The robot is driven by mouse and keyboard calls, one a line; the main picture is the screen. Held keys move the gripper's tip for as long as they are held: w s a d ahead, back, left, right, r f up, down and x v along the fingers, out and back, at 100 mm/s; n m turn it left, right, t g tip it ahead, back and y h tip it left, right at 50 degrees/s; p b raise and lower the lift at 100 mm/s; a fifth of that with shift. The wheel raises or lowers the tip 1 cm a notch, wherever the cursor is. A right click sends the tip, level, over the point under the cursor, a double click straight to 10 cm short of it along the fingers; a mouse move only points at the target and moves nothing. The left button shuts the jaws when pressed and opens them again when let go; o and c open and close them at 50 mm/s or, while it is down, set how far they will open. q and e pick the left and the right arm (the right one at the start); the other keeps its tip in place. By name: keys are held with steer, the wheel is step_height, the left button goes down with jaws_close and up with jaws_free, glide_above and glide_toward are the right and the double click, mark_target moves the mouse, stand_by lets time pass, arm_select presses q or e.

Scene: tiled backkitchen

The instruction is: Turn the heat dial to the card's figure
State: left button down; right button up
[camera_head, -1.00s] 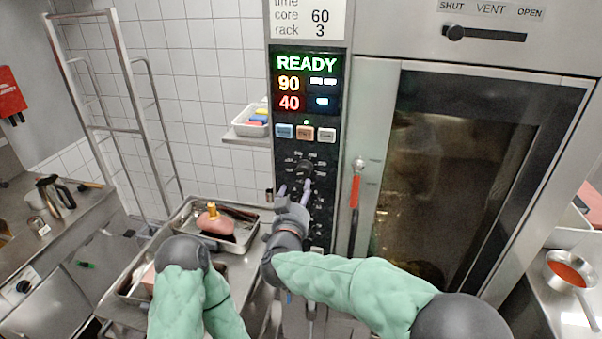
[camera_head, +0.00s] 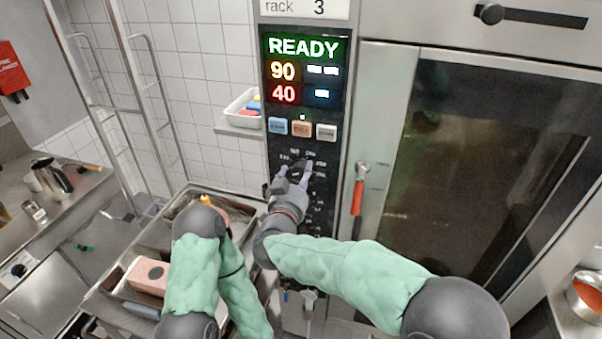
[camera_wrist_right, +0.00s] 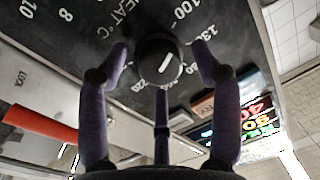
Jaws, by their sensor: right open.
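The heat dial (camera_wrist_right: 158,62) is a dark round knob with a white pointer line, beside the printing "HEAT °C". Figures around it include 100; others are partly covered. In the head view the dial (camera_head: 297,170) sits on the black oven panel below three buttons. My right gripper (camera_head: 295,168) is open, its purple fingers around the dial; in the wrist view the gripper (camera_wrist_right: 159,50) has a finger on either side and a third below, with contact unclear. The card (camera_head: 304,8) is cut off at the top and shows only "rack 3". My left gripper is not visible.
The display (camera_head: 303,70) reads READY, 90 and 40. A red-handled oven door handle (camera_head: 358,190) is right of the panel. A trolley (camera_head: 125,265) with trays stands left, and a small shelf with a white tray (camera_head: 243,108) is beside the panel.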

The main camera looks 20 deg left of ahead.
steer(key=c, duration=1.2)
steer(key=shift+o, duration=0.2)
steer(key=m+b, duration=0.4)
steer(key=m, duration=0.1)
steer(key=shift+f+b, duration=0.1)
steer(key=shift+b, duration=0.3)
steer(key=shift+m+t+h+b, duration=0.3)
steer(key=shift+m+b, duration=1.4)
steer(key=shift+m, duration=0.4)
steer(key=shift+d+r, duration=0.1)
steer(key=shift+r, duration=0.1)
steer(key=o, duration=1.2)
steer(key=shift+f, duration=0.1)
steer(key=shift+c, duration=0.2)
